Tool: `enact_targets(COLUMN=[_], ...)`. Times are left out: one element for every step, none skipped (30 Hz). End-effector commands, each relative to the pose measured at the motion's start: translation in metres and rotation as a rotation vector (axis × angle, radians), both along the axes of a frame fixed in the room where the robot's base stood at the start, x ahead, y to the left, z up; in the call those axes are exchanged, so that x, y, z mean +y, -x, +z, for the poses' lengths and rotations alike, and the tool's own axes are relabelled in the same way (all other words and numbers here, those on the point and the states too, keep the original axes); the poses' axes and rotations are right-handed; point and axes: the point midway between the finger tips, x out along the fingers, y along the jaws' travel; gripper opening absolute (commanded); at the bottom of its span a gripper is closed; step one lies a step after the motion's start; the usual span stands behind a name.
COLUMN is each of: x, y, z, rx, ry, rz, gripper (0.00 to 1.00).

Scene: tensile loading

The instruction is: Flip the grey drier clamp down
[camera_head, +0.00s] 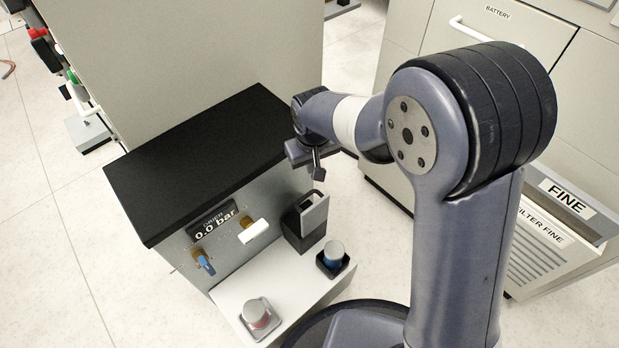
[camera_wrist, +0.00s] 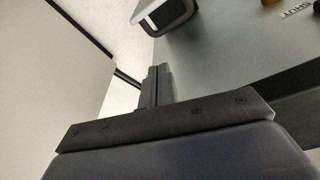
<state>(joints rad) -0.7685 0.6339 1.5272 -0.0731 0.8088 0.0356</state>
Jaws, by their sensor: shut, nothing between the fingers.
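The grey drier clamp (camera_head: 316,214) stands raised on a black block (camera_head: 296,238) at the right end of the drier unit. The clamp lies beyond the fingertips and is cut off by the frame edge.
The drier unit (camera_head: 200,160) has a black top, a 0.0 bar display (camera_head: 215,222), a blue-handled valve (camera_head: 205,263) and a white-handled valve (camera_head: 254,230). Its front ledge holds a red-based cup (camera_head: 257,314) and a blue-based cup (camera_head: 333,256). Cabinets (camera_head: 560,110) stand at right.

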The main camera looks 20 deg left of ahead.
Motion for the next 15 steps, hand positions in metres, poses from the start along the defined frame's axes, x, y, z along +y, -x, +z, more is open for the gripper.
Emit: enact_targets(x=[0.000, 0.000, 0.000, 0.000, 0.000, 0.000, 0.000, 0.000, 0.001, 0.001, 0.001, 0.002, 0.002, 0.003, 0.004], y=[0.000, 0.000, 0.000, 0.000, 0.000, 0.000, -0.001, -0.001, -0.002, -0.002, -0.003, -0.004, -0.005, -0.006, -0.007], z=[0.000, 0.000, 0.000, 0.000, -0.001, -0.003, -0.006, -0.009, -0.014, -0.019, -0.024, -0.031, -0.037, -0.043, -0.051], rx=[0.000, 0.000, 0.000, 0.000, 0.000, 0.001, 0.001, 0.001, 0.001, 0.002, 0.002, 0.002, 0.002, 0.003, 0.002], ry=[0.000, 0.000, 0.000, 0.000, 0.000, 0.001, 0.001, 0.001, 0.001, 0.002, 0.002, 0.002, 0.002, 0.003, 0.002], rz=[0.000, 0.000, 0.000, 0.000, 0.000, 0.000, 0.000, 0.000, 0.000, 0.000, 0.000, 0.000, 0.000, 0.000, 0.000], gripper=[0.00, 0.00, 0.00, 0.00, 0.00, 0.00, 0.00, 0.00, 0.00, 0.00, 0.00, 0.00, 0.00, 0.00, 0.00])
